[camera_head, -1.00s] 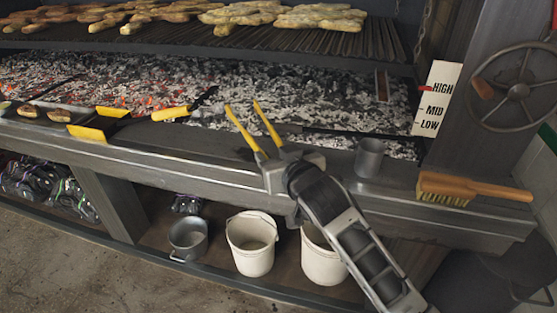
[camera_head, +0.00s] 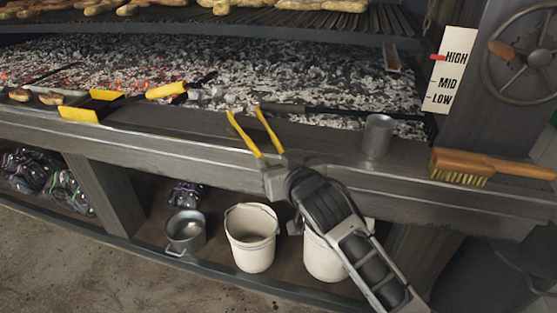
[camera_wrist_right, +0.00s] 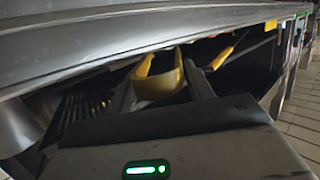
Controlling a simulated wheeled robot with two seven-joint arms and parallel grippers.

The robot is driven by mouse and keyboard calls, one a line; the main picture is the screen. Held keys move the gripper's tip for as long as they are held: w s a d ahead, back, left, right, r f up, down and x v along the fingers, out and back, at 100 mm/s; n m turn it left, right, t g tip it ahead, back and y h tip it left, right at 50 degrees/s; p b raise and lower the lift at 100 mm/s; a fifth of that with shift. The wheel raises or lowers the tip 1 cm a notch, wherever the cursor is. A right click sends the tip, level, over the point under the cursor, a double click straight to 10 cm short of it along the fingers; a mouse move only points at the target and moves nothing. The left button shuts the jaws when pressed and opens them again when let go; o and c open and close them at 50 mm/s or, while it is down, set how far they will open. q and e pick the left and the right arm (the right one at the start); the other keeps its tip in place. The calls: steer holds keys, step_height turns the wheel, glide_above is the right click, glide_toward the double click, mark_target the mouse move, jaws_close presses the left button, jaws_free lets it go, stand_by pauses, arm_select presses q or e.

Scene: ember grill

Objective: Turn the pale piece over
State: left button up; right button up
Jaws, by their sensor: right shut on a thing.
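My right gripper (camera_head: 273,160) is shut on what looks like a pair of yellow tongs (camera_head: 243,130). The two arms of the tongs spread in a V over the front ledge of the grill, apart at their tips, with nothing visible between them. In the right wrist view, a yellow U-shaped bend (camera_wrist_right: 152,86) sits between the grey fingers of the gripper (camera_wrist_right: 163,78). Small browned pieces (camera_head: 50,98) lie at the far left of the ledge. I cannot tell which piece is the pale one. My left gripper is not in view.
A dark tool with yellow parts (camera_head: 78,115) and a yellow handle (camera_head: 165,90) lie left on the ledge (camera_head: 190,125). Glowing coals (camera_head: 300,75) lie behind. Buckets (camera_head: 251,238) sit below.

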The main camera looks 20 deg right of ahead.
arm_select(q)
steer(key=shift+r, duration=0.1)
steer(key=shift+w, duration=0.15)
arm_select(e)
steer(key=o, duration=0.8)
arm_select(q)
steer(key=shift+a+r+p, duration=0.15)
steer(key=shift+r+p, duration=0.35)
steer(key=shift+p, duration=0.75)
arm_select(e)
steer(key=shift+v, duration=7.95)
